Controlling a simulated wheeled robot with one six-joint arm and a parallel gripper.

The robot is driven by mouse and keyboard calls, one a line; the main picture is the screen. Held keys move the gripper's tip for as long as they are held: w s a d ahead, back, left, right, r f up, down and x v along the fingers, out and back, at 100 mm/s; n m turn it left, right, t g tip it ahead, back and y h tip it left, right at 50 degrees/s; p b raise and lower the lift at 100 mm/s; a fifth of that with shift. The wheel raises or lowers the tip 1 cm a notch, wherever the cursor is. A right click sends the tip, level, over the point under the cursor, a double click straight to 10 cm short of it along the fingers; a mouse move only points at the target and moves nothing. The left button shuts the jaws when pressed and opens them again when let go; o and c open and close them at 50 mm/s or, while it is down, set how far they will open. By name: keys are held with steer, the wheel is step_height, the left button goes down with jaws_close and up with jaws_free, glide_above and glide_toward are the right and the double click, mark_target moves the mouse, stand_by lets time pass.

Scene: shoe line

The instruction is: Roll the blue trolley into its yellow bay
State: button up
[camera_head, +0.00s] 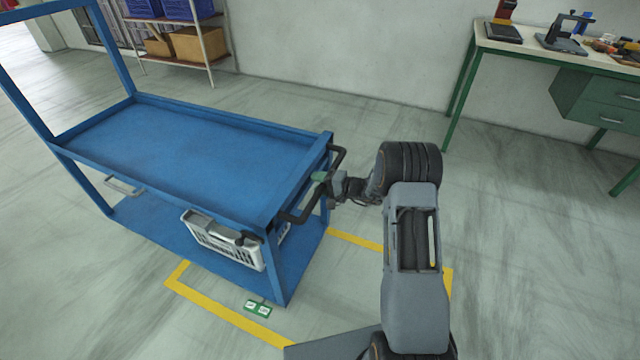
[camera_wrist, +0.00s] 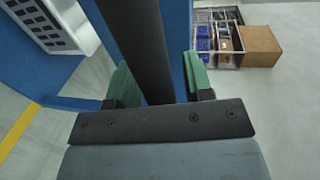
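The blue trolley (camera_head: 190,145) fills the left of the head view, with a flat top deck, a lower shelf and a tall frame at its far left end. Its dark handle (camera_head: 295,216) is on the right end. The yellow bay (camera_head: 225,313) is a taped outline on the floor; the trolley's right end overhangs part of it, and most of the trolley stands outside to the left. My gripper (camera_head: 324,186) is at the handle. In the wrist view the handle bar (camera_wrist: 145,45) runs between the green fingers (camera_wrist: 160,83), with a gap showing beside the right finger.
A white crate (camera_head: 222,238) sits on the lower shelf. A green-and-white floor marker (camera_head: 257,308) lies by the bay's front line. A workbench (camera_head: 560,52) stands at the back right and a storage rack (camera_head: 205,52) at the back left. Floor between them is clear.

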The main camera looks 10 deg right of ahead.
jaws_close()
stand_by(0.3)
